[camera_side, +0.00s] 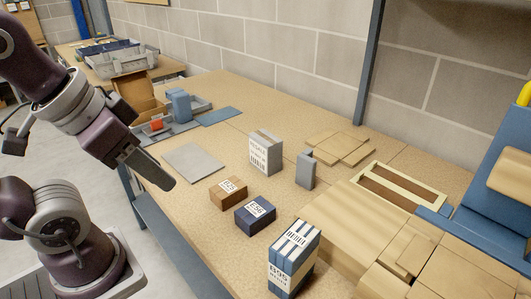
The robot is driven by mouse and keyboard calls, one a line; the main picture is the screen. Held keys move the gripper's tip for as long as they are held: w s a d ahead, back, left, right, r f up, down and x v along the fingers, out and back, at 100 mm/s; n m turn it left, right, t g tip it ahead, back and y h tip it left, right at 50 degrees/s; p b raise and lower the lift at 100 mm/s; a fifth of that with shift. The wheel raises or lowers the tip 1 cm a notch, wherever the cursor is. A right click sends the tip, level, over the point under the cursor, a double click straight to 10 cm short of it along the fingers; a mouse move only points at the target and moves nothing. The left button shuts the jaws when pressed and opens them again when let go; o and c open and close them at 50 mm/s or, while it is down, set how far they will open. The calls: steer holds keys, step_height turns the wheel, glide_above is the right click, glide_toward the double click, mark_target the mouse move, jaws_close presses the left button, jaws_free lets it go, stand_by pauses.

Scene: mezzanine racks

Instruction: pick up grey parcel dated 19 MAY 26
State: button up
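A grey parcel (265,154) stands upright on the tan worktop near the middle, with a printed label and barcode on its front face. The label's small print is too small to read, so I cannot confirm the date 19 MAY 26. A smaller plain grey block (306,170) stands just right of it, apart from it. My gripper (160,178) hangs at the left over the worktop's front edge, pointing down and right, well apart from the grey parcel. Its fingers overlap in this view, so their opening is hidden.
A brown box (228,193), a dark blue box (255,215) and a blue-white striped box (294,258) stand in front. A flat grey sheet (194,163) lies at left. Flat cardboard (340,147) lies behind. Large cartons (350,232) fill the right. An open carton (137,92) stands back left.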

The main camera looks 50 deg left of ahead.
steer(key=o, duration=1.2)
steer(key=shift+o, duration=0.2)
steer(key=m+t+y, duration=0.1)
steer(key=t, duration=0.4)
glide_above(265, 140)
steer(key=s, duration=0.7)
step_height(265, 140, down, 10)
steer(key=f+t, duration=0.1)
steer(key=w+a+f+h, duration=0.1)
steer(key=f, duration=0.1)
steer(key=w+a+f+t, duration=0.1)
steer(key=shift+a+f+t+h, duration=0.1)
steer(key=shift+f+t+h, duration=0.2)
steer(key=shift+f, duration=0.05)
steer(key=shift+w+f, duration=0.1)
steer(key=shift+w, duration=0.05)
steer(key=x, duration=0.7)
steer(key=shift+d+f, duration=0.25)
steer(key=shift+d, duration=0.05)
